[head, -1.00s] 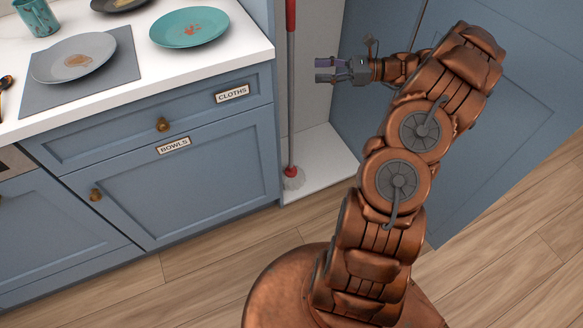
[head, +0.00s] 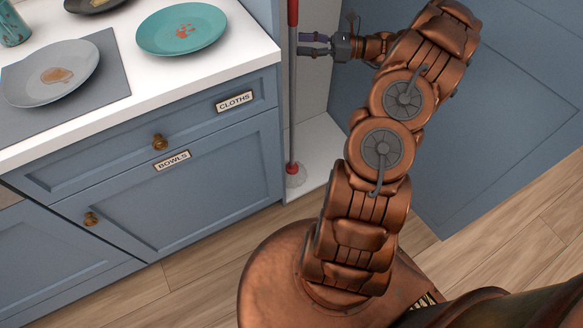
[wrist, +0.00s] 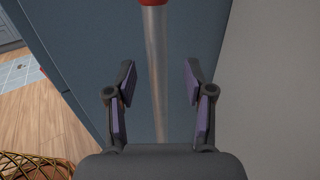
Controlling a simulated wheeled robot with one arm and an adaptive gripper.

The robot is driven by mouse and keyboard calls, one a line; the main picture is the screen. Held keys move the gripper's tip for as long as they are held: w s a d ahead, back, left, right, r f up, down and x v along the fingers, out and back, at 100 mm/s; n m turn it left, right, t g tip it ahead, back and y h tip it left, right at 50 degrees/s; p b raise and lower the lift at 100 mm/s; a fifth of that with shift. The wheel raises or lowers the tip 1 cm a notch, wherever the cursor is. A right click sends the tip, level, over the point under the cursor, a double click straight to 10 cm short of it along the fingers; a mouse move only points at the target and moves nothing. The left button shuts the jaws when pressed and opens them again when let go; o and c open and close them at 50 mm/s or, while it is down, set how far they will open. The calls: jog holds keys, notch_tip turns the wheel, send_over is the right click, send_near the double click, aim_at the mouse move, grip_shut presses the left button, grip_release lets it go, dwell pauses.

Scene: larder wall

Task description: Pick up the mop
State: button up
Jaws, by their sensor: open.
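The mop (head: 290,100) stands upright in the narrow alcove right of the counter. It has a grey metal shaft, a red upper handle, a red collar and a pale head on the alcove floor. My gripper (head: 303,44) is open beside the shaft, just below the red handle, with its fingers pointing left at it. In the wrist view the mop shaft (wrist: 158,70) runs up the middle, between the lines of the two open fingers (wrist: 158,85). I cannot tell whether the fingers touch the shaft.
The blue cabinet (head: 200,195) with its white counter (head: 235,72) stands left of the alcove. A teal plate (head: 182,28) and a grey plate (head: 50,72) lie on the counter. A blue door panel (head: 480,130) bounds the alcove's right. A wicker basket (wrist: 35,165) shows in the wrist view.

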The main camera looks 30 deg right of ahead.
aim_at(293, 43)
jog(key=shift+x, duration=1.85)
jog(key=shift+s+a+r, duration=0.1)
jog(key=shift+r, duration=0.05)
jog(key=shift+c, duration=0.2)
grip_shut()
